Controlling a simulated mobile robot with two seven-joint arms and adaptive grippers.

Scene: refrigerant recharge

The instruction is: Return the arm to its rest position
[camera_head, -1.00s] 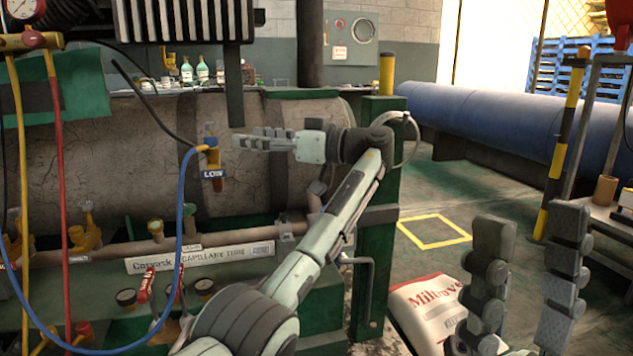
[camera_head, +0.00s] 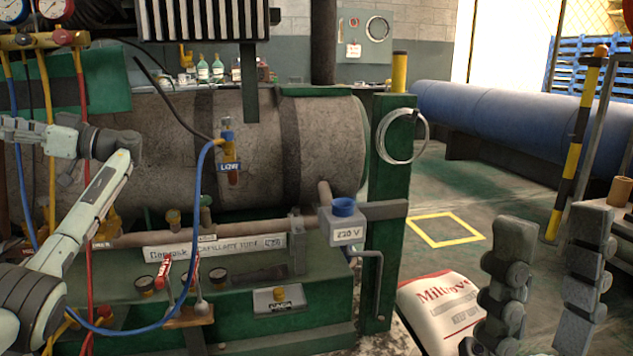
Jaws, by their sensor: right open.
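My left arm reaches up from the lower left corner. My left gripper (camera_head: 14,138) is at the left edge, seen side-on in front of the manifold hoses and partly cut off; its finger gap does not show. I see nothing held in it. My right gripper (camera_head: 543,278) stands in the lower right with its two dark padded fingers apart and empty, over the floor. The blue hose (camera_head: 196,215) runs up to the fitting with the LOW label (camera_head: 229,167), well to the right of my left gripper.
The gauge manifold (camera_head: 40,40) with red and yellow hoses hangs at the left. A large grey tank (camera_head: 270,150) on a green frame fills the middle. Open floor shows beyond.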

